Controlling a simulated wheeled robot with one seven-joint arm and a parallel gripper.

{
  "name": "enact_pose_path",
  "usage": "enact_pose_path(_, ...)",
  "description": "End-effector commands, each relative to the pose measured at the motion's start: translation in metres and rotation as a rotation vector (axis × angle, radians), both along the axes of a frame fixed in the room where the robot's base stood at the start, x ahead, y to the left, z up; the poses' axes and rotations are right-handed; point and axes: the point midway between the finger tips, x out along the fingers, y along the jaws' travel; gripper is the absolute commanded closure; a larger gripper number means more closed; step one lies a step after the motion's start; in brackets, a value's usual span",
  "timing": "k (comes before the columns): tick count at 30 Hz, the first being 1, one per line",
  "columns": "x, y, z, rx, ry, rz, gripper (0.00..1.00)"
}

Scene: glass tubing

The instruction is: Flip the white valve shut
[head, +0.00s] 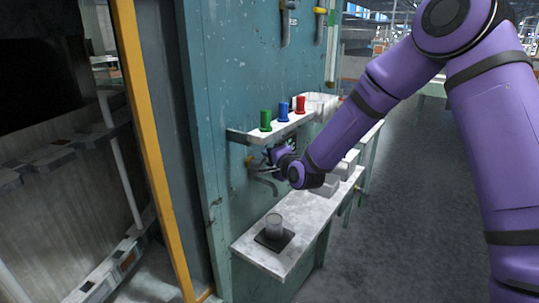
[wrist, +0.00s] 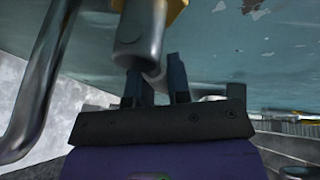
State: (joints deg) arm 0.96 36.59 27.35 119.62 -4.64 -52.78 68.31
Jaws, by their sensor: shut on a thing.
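The valve is on a metal tap (head: 250,161) with a yellow collar, low on the teal wall under the small shelf. In the wrist view the tap's metal body (wrist: 141,38) hangs just beyond my fingers, and its curved spout (wrist: 38,85) runs down the left side. My gripper (head: 266,159) reaches in from the right at the tap. In the wrist view my gripper (wrist: 156,80) has one finger on each side of a short pale grey valve handle (wrist: 154,71) and is shut on it. The handle is partly hidden by my fingers, and its white colour is hard to tell in the shade.
Green (head: 266,120), blue (head: 284,111) and red (head: 300,105) pieces stand on the shelf (head: 247,136) above my gripper. A clear glass (head: 274,224) stands on a dark mat (head: 264,243) on the lower bench (head: 286,264). Two more taps hang higher on the wall (head: 235,60).

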Motion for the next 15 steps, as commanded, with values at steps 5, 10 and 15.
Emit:
enact_pose_path(5, 0.0001, -0.0008, -0.0037, 0.033, 0.044, -0.001, 1.0)
enact_pose_path(10, 0.0, -0.0004, -0.0049, 0.046, 0.06, 0.0, 1.0)
enact_pose_path(15, -0.0001, -0.0003, -0.0053, 0.048, 0.064, 0.0, 1.0)
